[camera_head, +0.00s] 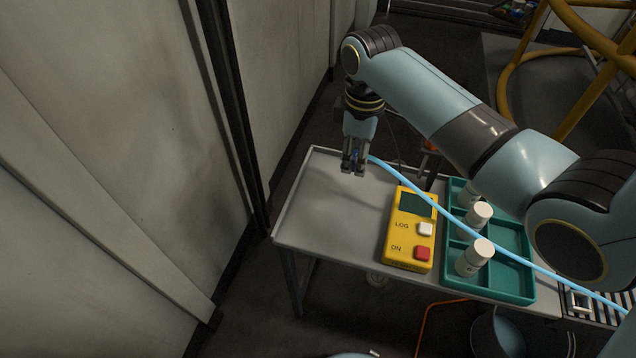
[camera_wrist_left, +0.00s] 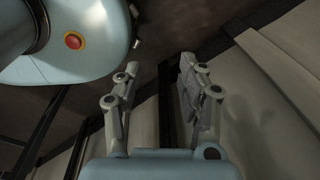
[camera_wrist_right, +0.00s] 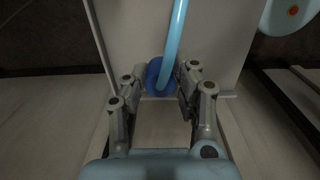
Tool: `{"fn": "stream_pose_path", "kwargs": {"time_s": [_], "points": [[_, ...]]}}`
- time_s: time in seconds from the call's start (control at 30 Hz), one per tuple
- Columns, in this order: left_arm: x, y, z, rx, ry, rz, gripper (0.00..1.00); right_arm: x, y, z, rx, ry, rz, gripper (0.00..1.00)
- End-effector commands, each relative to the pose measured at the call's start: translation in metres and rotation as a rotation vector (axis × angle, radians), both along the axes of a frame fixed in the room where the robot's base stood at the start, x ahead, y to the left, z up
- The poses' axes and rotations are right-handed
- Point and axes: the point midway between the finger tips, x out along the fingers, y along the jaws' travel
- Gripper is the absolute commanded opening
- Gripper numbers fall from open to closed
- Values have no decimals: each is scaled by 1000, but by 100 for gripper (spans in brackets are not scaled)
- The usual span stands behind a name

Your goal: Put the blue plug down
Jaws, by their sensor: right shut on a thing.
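My right gripper (camera_head: 353,170) hangs above the far left part of the grey table (camera_head: 320,215). It is shut on the blue plug (camera_wrist_right: 157,76), which shows as a round blue piece between the fingertips in the right wrist view. In the head view the plug is mostly hidden by the fingers. A light blue cable (camera_head: 440,215) runs from the plug to the lower right. I cannot tell whether the plug touches the tabletop. My left gripper (camera_wrist_left: 155,85) shows in the left wrist view with its fingers apart and nothing between them.
A yellow box (camera_head: 409,232) with a white and a red button stands on the table. Right of it is a green tray (camera_head: 513,270) with several white bottles (camera_head: 475,257). A wall panel (camera_head: 200,120) rises left of the table. The table's left part is bare.

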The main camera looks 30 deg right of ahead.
Motion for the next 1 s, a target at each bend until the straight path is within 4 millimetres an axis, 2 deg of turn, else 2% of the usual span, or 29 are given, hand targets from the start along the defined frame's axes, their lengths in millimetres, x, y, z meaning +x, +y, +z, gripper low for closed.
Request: {"fn": "stream_pose_path", "kwargs": {"time_s": [0.03, 0.13, 0.33, 0.47, 0.57, 0.7, 1.0], "points": [[-10, 0, -5, 0, 15, 0, 40, 5, 15, -10, 7, 2, 1, 0], [-21, 0, -10, 0, 31, 1, 40, 14, 37, -25, 5, 2, 1, 0], [-13, 0, -15, 1, 18, 0, 40, 25, 64, -42, 1, 0, 0, 0], [4, 0, -17, 0, -6, 0, 40, 27, 68, -49, -1, 0, 0, 0], [10, 0, -22, 0, -16, -1, 40, 26, 68, -66, -2, 2, 0, 0], [6, 0, -27, 0, -9, -1, 40, 26, 68, -83, -1, 1, 0, 0], [-7, 0, -27, -1, 10, 0, 40, 26, 67, -84, -1, -1, 0, 0]]}}
